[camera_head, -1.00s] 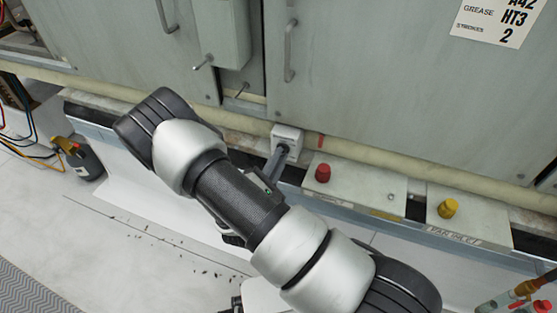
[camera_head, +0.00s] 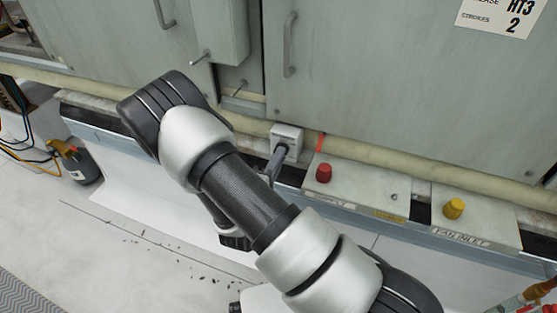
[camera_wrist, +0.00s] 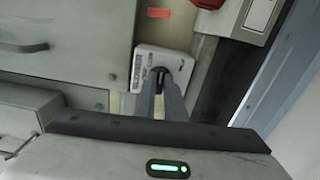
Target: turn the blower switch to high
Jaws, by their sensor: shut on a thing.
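The blower switch is a small white box (camera_head: 288,135) on the pale ledge below the grey cabinet doors. It also shows in the wrist view (camera_wrist: 143,66), with printed labels on its face and a dark knob (camera_wrist: 160,71) at its centre. My gripper (camera_wrist: 161,76) is shut on the knob, its two grey fingers reaching straight onto the box. In the head view the gripper (camera_head: 279,154) shows only partly, beyond my forearm. The fingers cover most of the knob, so I cannot tell its setting.
Right of the switch are a box with a red knob (camera_head: 324,173) and a box with a yellow knob (camera_head: 454,208). A padded pipe (camera_head: 400,164) runs behind them. A dark bottle (camera_head: 82,166) stands at the left. Cabinet handles (camera_head: 290,45) stick out above.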

